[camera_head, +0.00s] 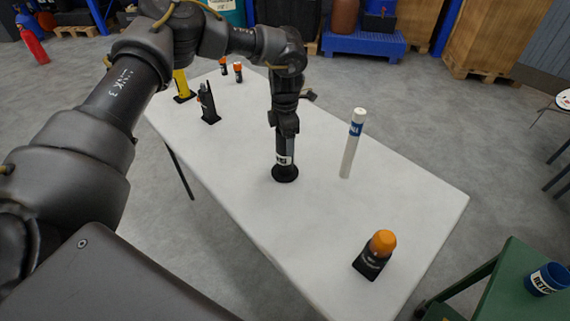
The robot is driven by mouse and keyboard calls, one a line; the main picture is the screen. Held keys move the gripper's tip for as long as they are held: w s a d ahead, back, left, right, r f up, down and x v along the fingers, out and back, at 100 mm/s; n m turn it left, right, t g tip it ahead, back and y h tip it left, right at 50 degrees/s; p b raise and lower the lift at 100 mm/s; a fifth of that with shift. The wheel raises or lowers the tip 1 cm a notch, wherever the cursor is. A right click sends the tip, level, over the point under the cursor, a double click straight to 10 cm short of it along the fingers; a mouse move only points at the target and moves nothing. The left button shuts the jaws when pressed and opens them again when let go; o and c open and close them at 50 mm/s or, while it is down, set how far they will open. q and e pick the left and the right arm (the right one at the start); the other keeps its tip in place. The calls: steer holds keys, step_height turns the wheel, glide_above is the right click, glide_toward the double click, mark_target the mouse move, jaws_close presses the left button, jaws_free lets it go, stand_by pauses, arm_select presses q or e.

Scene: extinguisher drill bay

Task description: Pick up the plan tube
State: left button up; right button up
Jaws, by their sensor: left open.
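The plan tube (350,150) is a white cylinder with a blue lettered band near its top, standing upright on the white table (240,210). My left gripper (284,130) points down over the table, to the left of the tube and apart from it. It is open, at the top of a black upright object (284,168) with a pale label and a flared foot. I cannot tell whether the fingers touch that object. My right gripper is not in view.
An orange-topped black beacon (375,254) stands near the table's front right. A black radio (208,104), a yellow item (182,86) and small orange-topped items (238,72) stand at the far left end. A green surface (510,295) holds a blue lettered container (546,279). The table around the tube is clear.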

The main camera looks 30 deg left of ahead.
arm_select(q)
steer(key=shift+f, duration=0.45)
jaws_close()
